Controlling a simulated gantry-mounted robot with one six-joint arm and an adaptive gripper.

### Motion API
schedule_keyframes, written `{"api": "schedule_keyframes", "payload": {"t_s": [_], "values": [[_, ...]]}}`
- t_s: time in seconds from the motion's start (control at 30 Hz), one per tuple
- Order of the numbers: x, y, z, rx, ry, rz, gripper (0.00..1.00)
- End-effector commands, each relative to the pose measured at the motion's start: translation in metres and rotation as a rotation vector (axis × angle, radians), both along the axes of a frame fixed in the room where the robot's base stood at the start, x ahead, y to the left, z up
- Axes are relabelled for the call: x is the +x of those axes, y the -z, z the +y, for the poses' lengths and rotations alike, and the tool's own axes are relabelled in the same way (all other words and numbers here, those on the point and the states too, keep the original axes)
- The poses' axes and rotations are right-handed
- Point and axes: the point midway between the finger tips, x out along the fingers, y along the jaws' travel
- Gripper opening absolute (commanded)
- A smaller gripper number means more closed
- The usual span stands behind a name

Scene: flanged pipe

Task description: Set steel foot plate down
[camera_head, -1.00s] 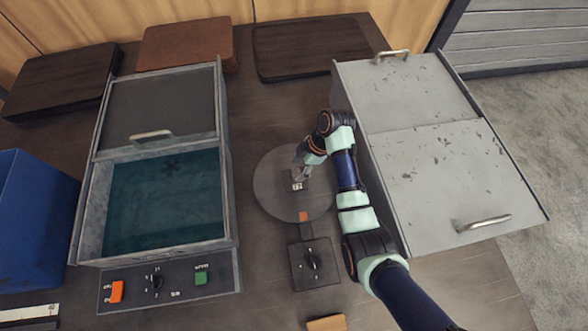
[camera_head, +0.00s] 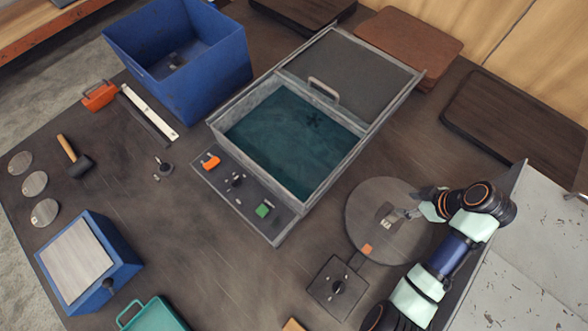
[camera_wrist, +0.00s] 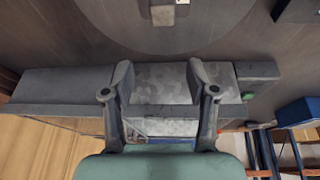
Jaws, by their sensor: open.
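A round grey-brown disc (camera_head: 362,222) lies on the table, with a small dark plate-like piece (camera_head: 385,212) near its middle; this may be the steel foot plate, but it is too small to be sure. My gripper (camera_head: 412,213) is just right of that piece in the head view. In the wrist view my gripper (camera_wrist: 159,80) is open, with nothing visible held between its fingers. There the disc (camera_wrist: 160,40) fills the top, and a pale small block (camera_wrist: 163,14) on it is cut by the edge, beyond the fingertips.
A tank of dark liquid (camera_head: 285,135) with a control panel (camera_head: 240,190) stands left of the disc. A grey metal cabinet (camera_head: 510,270) is close on the right, beside my arm. A small knob box (camera_head: 337,288) adjoins the disc. A blue bin (camera_head: 215,75) stands farther left.

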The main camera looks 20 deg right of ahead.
Motion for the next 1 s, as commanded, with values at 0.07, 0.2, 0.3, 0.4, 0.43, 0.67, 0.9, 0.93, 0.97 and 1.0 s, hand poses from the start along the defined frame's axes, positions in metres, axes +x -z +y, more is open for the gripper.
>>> {"api": "schedule_keyframes", "payload": {"t_s": [0.07,0.2,0.3,0.4,0.43,0.67,0.9,0.93,0.97,1.0], "values": [[0.048,-0.014,0.047,-0.066,0.046,-0.036,0.58],[0.119,-0.069,0.17,-0.129,0.214,-0.242,0.58],[0.133,-0.12,0.262,-0.06,0.316,-0.442,0.58],[0.124,-0.164,0.328,0.064,0.384,-0.597,0.58],[0.119,-0.175,0.343,0.102,0.397,-0.631,0.58],[0.104,-0.206,0.378,0.223,0.441,-0.719,0.58],[0.104,-0.205,0.377,0.221,0.441,-0.717,0.58],[0.104,-0.205,0.377,0.221,0.441,-0.717,0.58],[0.104,-0.205,0.377,0.221,0.441,-0.717,0.58],[0.104,-0.205,0.377,0.221,0.441,-0.717,0.58]]}}
